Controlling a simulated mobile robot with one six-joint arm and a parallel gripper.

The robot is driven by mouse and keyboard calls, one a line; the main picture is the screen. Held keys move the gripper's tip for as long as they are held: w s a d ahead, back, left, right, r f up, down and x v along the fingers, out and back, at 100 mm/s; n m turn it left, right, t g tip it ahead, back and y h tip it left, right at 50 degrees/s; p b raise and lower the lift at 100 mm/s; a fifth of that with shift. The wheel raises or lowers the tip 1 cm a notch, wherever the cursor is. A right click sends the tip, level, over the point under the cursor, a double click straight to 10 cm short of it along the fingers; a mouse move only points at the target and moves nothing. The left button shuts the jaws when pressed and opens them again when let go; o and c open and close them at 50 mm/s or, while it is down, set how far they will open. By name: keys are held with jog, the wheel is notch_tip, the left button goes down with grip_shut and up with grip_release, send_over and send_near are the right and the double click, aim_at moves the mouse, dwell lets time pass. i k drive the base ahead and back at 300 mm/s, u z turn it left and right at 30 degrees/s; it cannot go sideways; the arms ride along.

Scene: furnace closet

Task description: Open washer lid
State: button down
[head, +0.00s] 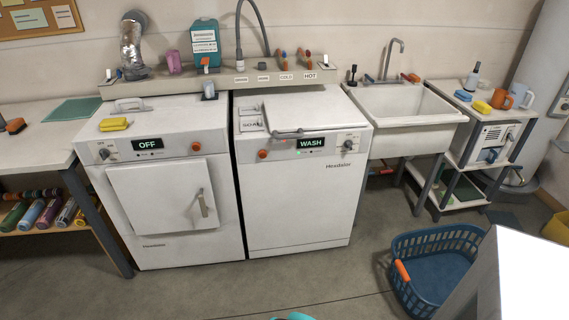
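The washer (298,200) is the white machine in the middle of the head view, with a display (310,143) reading WASH. Its lid (315,113) lies flat on top and looks shut. A grey bar handle (287,134) sits at the lid's front edge. A small labelled panel (250,119) is to the left of the lid. The front has an orange button (263,154) and a dark knob (348,145). My gripper is not in view, and nothing touches the lid.
The dryer (140,247), reading OFF, stands left of the washer. A shelf (293,77) with taps and bottles runs behind both. A sink (400,107) is to the right. A blue basket (452,237) is on the floor at right. The floor before the washer looks clear.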

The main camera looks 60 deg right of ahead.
aim_at(300, 115)
jog(key=u, duration=0.6)
jog(key=k, duration=0.15)
jog(key=z, duration=2.3)
jog(key=k, duration=0.55)
jog(key=u, duration=0.25)
jog(key=i, duration=0.6)
jog(key=z, duration=0.05)
